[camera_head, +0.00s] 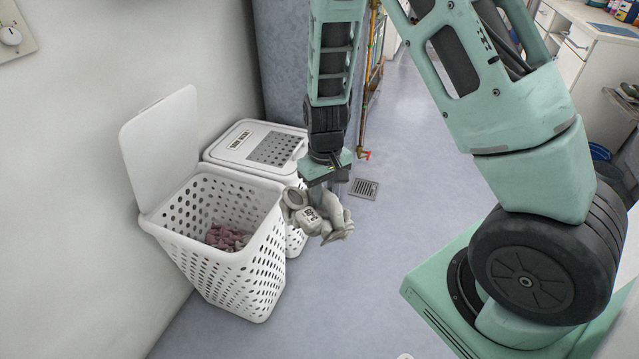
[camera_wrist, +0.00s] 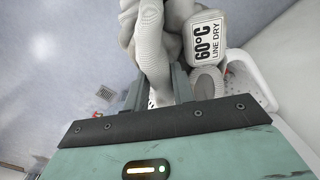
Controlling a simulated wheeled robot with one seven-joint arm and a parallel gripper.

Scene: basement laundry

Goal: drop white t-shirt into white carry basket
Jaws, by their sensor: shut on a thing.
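The white t-shirt (camera_head: 335,219) hangs bunched from my gripper (camera_head: 327,178), which points down and is shut on it. In the wrist view the pale, folded cloth (camera_wrist: 152,45) shows between the fingers, with a tag reading "60°C LINE DRY". An open white perforated basket (camera_head: 262,262) stands on the floor to the left, its lid (camera_head: 160,140) raised against the wall. Reddish cloth (camera_head: 227,237) lies inside it. The shirt hangs to the right of this basket's rim, outside it. I cannot tell whether this is the carry basket.
A second white basket (camera_head: 236,141), with its lid shut and a label on top, stands behind the open one. The wall is close on the left. A floor drain (camera_head: 364,189) lies in the clear floor. A white counter (camera_head: 598,32) stands at the right.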

